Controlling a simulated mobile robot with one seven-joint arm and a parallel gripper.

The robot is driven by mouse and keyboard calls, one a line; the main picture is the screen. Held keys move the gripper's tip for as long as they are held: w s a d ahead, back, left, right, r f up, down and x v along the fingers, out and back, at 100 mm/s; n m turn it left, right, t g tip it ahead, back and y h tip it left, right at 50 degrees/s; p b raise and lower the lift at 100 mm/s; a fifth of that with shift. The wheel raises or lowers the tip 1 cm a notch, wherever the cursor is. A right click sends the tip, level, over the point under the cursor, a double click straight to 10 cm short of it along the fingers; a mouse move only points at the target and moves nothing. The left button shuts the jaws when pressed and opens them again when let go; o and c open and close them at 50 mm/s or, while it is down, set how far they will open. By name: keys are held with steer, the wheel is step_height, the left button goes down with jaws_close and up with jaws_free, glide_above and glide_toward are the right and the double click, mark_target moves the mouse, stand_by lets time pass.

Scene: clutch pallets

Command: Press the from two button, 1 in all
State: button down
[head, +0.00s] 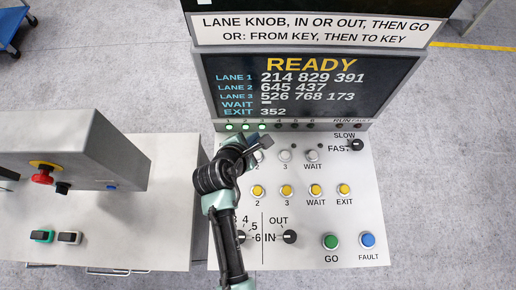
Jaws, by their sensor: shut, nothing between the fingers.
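The white-grey button labelled 2 (258,156) is in the upper button row of the control panel, in the head view. The row headings are hidden behind my arm, so I cannot read which row is "from". A yellow button labelled 2 (258,190) sits in the row below. My gripper (265,144) is shut and empty. It is over the top edge of the white-grey 2 button and partly covers it. I cannot tell whether it touches the button or hovers above it.
White-grey buttons 3 (285,156) and WAIT (312,156) lie to the right. Below are a black IN/OUT knob (289,237), a green GO button (330,241) and a blue FAULT button (367,240). The display (310,85) reads READY. A grey cabinet (85,150) stands left.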

steer(key=b, duration=0.8)
glide_above(257, 155)
steer(key=f, duration=0.4)
steer(key=s+f, duration=0.1)
steer(key=f, duration=0.2)
steer(key=shift+a, duration=0.3)
steer(key=shift+w+f+b, duration=0.1)
steer(key=shift+f+b, duration=0.25)
steer(key=shift+f, duration=0.55)
stand_by(0.4)
steer(key=shift+f, duration=0.4)
steer(key=shift+f+b, duration=0.35)
steer(key=shift+f, duration=0.2)
stand_by(0.4)
steer(key=shift+r, duration=0.1)
steer(key=shift+r+p, duration=0.85)
steer(key=shift+p, duration=0.25)
